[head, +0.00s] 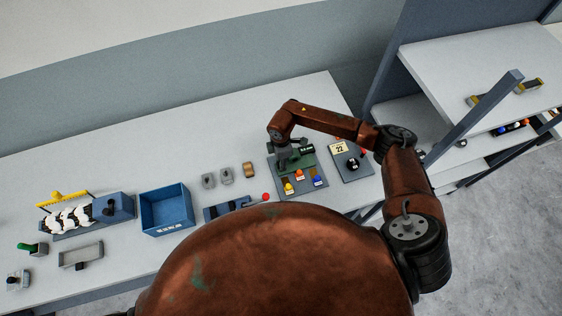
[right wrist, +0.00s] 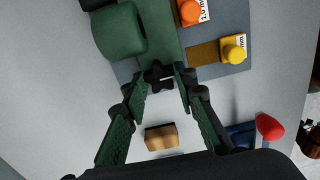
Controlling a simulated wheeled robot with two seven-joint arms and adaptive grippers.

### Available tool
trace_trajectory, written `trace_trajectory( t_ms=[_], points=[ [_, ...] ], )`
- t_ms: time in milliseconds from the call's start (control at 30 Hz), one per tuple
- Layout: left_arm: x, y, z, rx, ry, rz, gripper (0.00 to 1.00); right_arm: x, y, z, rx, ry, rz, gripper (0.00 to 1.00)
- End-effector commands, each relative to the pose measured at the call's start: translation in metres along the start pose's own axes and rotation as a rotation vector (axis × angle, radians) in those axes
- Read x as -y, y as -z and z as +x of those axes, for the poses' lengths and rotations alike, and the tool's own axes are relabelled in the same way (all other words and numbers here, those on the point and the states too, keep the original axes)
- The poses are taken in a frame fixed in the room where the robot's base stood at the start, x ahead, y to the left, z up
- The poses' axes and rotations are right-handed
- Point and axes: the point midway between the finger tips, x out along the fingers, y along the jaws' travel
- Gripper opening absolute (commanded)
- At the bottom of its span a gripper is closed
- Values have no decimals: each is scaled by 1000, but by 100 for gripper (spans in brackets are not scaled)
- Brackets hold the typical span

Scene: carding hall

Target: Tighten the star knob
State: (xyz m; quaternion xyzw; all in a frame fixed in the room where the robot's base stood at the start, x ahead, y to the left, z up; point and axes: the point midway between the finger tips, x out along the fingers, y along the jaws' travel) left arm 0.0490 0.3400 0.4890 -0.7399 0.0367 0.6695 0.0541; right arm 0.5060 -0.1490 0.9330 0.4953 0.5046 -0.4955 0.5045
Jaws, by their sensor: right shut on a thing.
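The star knob (right wrist: 158,75) is black and sits at the end of a green fixture (right wrist: 165,38) in the right wrist view. My right gripper (right wrist: 161,79) has its green fingers on either side of the knob and is shut on it. In the head view my right gripper (head: 284,157) reaches down to the green fixture (head: 303,159) on the bench, and the knob cannot be made out there. My left gripper is in neither view.
Yellow (right wrist: 233,50) and orange (right wrist: 190,12) knobs stand beside the fixture. A tan block (right wrist: 161,138) and a red ball (right wrist: 269,127) are near.

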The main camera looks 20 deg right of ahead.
Motion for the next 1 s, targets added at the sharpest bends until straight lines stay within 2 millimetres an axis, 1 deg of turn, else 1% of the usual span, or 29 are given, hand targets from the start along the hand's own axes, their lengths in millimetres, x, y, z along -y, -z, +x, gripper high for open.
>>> trace_trajectory(
  t_ms=[33,67,300,567,667,767,1000],
  points=[
    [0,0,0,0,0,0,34,-1,0,-1,-1,-2,2,2],
    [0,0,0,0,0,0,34,-1,0,-1,-1,-2,2,27],
    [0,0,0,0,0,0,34,-1,0,0,-1,-1,0,44],
    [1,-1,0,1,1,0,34,0,0,-1,0,-1,-1,44],
    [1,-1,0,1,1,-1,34,-1,0,-6,0,-1,0,44],
    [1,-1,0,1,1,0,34,-2,0,-19,-1,-4,-2,44],
    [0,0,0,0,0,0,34,-1,0,-69,-1,-4,-2,44]
  ],
)
